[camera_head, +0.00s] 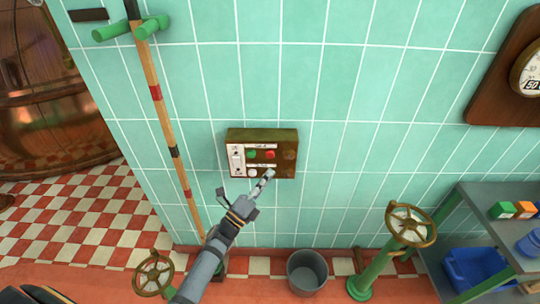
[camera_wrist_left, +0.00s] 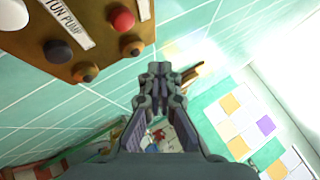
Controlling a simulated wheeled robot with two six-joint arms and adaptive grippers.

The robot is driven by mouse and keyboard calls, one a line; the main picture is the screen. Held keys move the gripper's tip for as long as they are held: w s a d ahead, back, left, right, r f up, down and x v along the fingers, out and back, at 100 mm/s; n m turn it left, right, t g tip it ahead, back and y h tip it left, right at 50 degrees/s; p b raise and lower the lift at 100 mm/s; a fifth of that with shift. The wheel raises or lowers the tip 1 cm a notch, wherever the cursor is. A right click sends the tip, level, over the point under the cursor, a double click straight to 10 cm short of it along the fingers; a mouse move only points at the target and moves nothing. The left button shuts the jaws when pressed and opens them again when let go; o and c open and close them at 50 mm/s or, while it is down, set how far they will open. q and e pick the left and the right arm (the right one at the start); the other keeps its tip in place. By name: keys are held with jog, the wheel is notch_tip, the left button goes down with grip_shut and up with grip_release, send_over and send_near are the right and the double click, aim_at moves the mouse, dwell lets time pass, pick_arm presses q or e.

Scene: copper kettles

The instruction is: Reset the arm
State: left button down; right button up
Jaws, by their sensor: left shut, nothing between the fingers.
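My left arm reaches up from the bottom of the head view. My left gripper (camera_head: 268,175) is shut and empty, with its fingertips in front of the lower right part of a brass control box (camera_head: 262,135) on the tiled wall. In the left wrist view the shut fingers (camera_wrist_left: 158,108) point away from the camera, below and right of the box (camera_wrist_left: 35,42). The box carries a red button (camera_head: 270,154), a green button (camera_head: 252,154) and a label reading "TUN PUMP" in the wrist view. I cannot tell the exact gap between fingertips and box. My right gripper is not in view.
A striped pole (camera_head: 156,95) stands against the wall left of the box. A grey bucket (camera_head: 307,272) and two valve handwheels (camera_head: 410,225) (camera_head: 153,274) are below. A grey shelf (camera_head: 490,194) with a blue bin (camera_head: 474,267) stands right. A copper kettle (camera_head: 55,115) is far left.

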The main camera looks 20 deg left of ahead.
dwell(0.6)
pick_arm(q)
jog(key=s+a+f+n+g+y, duration=0.15)
jog(key=f+n, duration=0.25)
jog(key=f, duration=0.4)
jog(key=s+a+f+n+g+y+p, duration=0.1)
jog(key=a+f+n+g+y, duration=0.2)
jog(key=f, duration=0.6)
jog(key=s+a+f+n+g+y, duration=0.1)
jog(key=s+a+f+n+y, duration=0.15)
jog(key=f+n, duration=0.4)
jog(key=s+a+f+n+g+y, duration=0.1)
jog(key=s+f+n+g, duration=0.2)
jog(key=s+f, duration=0.5)
jog(key=s+a+f+n+g+y, duration=0.25)
jog(key=s+f, duration=0.25)
jog(key=f, duration=0.5)
jog(key=s+f+n+g, duration=0.3)
jog(key=s+f+g, duration=0.1)
jog(key=s, duration=1)
jog(key=s+f+n+g+p, duration=0.1)
jog(key=s+f+n+g, duration=0.3)
jog(key=s, duration=0.9)
notch_tip(320, 180, down, 3)
jog(key=shift+s+a+f+g, duration=0.2)
jog(key=shift+s+a+g, duration=0.05)
jog(key=shift+s+g, duration=0.15)
